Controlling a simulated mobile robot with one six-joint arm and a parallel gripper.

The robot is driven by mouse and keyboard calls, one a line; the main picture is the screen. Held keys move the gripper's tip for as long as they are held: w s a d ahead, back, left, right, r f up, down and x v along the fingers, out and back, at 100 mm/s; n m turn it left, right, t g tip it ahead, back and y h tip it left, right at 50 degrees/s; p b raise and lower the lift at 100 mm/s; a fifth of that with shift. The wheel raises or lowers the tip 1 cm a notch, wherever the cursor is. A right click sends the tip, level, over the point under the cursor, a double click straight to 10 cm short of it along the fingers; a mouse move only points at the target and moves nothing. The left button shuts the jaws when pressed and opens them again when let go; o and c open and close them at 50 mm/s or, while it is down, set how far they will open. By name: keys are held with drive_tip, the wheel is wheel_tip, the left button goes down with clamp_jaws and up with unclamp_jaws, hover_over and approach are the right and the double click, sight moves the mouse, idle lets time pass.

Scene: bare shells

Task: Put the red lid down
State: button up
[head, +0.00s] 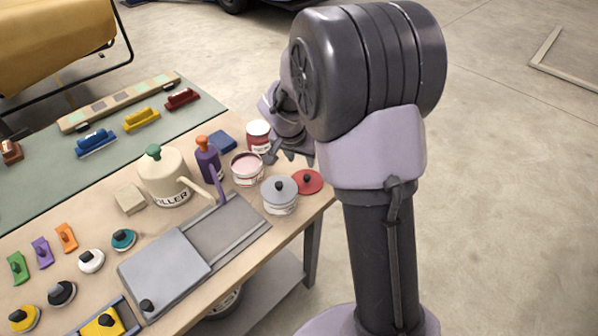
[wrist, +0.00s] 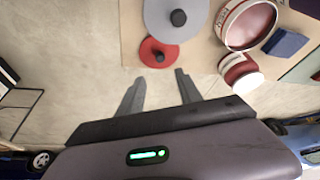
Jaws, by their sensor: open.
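The red lid (head: 313,185), a flat disc with a black knob, lies by the table's right edge, right of the grey-lidded can. In the wrist view the red lid (wrist: 150,56) sits just beyond my fingertips, partly under the grey lid's outline. My gripper (head: 290,157) is open and empty, behind the lid in the head view and apart from it. In the wrist view the two fingers of my gripper (wrist: 159,79) are spread with bare floor between them. The lid's underside is hidden.
The grey-lidded can (head: 280,203), an open can of pink paint (head: 246,174) and a red-and-white can (head: 258,134) stand close by. A purple bottle (head: 208,163), a blue block (head: 222,141) and a cream filler can (head: 166,178) are further left.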

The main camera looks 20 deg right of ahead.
drive_tip(key=s+a+r+n+t+y, duration=0.1)
drive_tip(key=s+a+r, duration=0.3)
drive_tip(key=s+r, duration=0.3)
drive_tip(key=s+a+r+n+y, duration=0.1)
drive_tip(key=s+a+r, duration=0.3)
drive_tip(key=s+r, duration=0.3)
drive_tip(key=s+a+r+n+t+y, duration=0.1)
drive_tip(key=s+a+r+n+y, duration=0.1)
drive_tip(key=s+a, duration=0.6)
drive_tip(key=s+n+y, duration=0.1)
drive_tip(key=s, duration=0.4)
drive_tip(key=shift+r+t, duration=0.2)
drive_tip(key=shift+t, duration=0.2)
drive_tip(key=shift+f+b, duration=1.6)
drive_tip(key=shift+b, duration=0.05)
